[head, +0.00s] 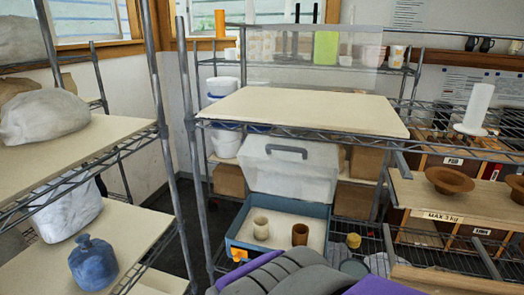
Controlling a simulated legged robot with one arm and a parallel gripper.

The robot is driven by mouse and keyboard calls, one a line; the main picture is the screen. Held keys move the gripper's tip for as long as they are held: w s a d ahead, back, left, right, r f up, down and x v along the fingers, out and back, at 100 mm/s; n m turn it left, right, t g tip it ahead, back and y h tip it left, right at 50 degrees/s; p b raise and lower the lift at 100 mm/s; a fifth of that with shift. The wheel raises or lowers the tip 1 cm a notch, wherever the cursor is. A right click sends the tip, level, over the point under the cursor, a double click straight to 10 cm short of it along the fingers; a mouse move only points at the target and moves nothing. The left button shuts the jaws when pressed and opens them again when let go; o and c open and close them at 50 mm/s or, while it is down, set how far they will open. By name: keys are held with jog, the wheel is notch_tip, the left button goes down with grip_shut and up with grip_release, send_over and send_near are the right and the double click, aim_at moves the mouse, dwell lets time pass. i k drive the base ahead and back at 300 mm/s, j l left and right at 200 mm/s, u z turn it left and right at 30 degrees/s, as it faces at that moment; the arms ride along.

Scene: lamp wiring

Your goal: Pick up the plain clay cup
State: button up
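Two cups stand upright in a blue-rimmed tray (318,211) with a pale floor, on the low shelf at centre. The left one is a pale cream cup (261,229). The right one is a brown, clay-coloured cup (300,235), plain as far as I can see. They stand apart with a small gap between them. Both look open at the top. No fingertips of my gripper show. Dark grey and purple parts, which look like my own body, fill the bottom edge and cover part of the tray's front.
A small yellow-topped object (353,241) is right of the tray. Brown bowls (449,181) sit on the right shelf. Metal posts (196,150) flank the tray.

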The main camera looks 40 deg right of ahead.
aim_at(300, 231)
jog(key=z, duration=1.1)
